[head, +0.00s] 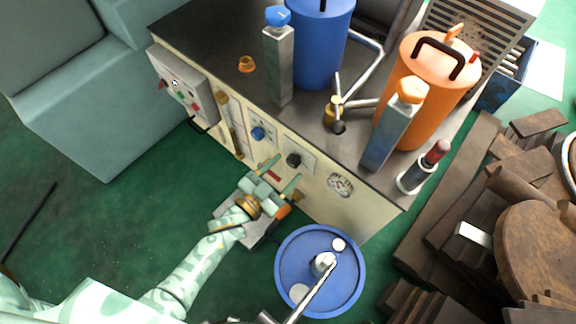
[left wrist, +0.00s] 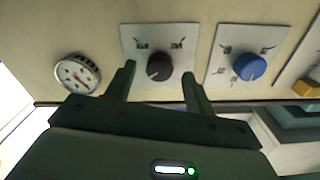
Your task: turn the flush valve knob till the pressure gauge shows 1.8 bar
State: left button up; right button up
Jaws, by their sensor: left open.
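On the cream front panel, a black knob (head: 293,160) on a white plate sits between a blue knob (head: 257,133) and the round pressure gauge (head: 340,184). The left wrist view shows the black knob (left wrist: 159,66), blue knob (left wrist: 249,66) and gauge (left wrist: 77,74). I cannot read which knob is the flush valve. The gauge has a white face and a reddish needle; its reading is too small to tell. My left gripper (head: 284,172) is open in front of the black knob, its fingers (left wrist: 158,78) to either side of it, apparently not touching. My right gripper is not in view.
A blue round drum (head: 290,265) with a rod stands on the green floor right of my left arm. A control box (head: 185,85) sits at the panel's left. Blue (head: 318,50) and orange (head: 425,90) canisters stand on the dark top. Wood pieces (head: 535,245) lie at right.

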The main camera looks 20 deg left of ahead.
pick_arm(q)
jog(key=shift+w+d, duration=0.3)
jog(key=shift+w, duration=0.35)
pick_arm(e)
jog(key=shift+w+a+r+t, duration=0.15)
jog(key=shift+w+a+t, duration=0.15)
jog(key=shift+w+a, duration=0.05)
pick_arm(q)
jog(key=c, duration=1)
